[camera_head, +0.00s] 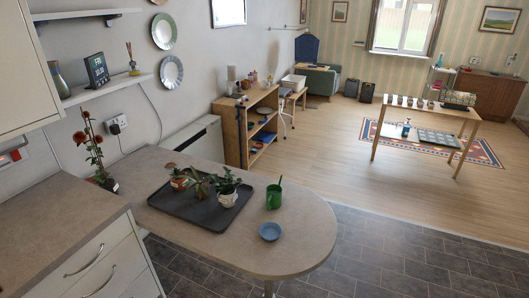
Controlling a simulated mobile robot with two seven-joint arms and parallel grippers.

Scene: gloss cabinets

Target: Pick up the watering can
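A small green vessel (273,198), which looks like the watering can, stands upright on the rounded peninsula counter (255,252). A thin green part, perhaps its spout or handle, sticks up at its top right. It stands just right of a dark tray (178,211) that holds several potted plants, and behind a blue bowl (270,231). Neither of my grippers is in view, and nothing touches the green vessel.
A flower pot with red blooms (93,152) stands at the counter's wall end. A drawer cabinet (95,262) fills the lower left. Dark tiled floor (400,262) lies clear around the counter's rounded end. A wooden bench (428,113) with several cups stands farther off.

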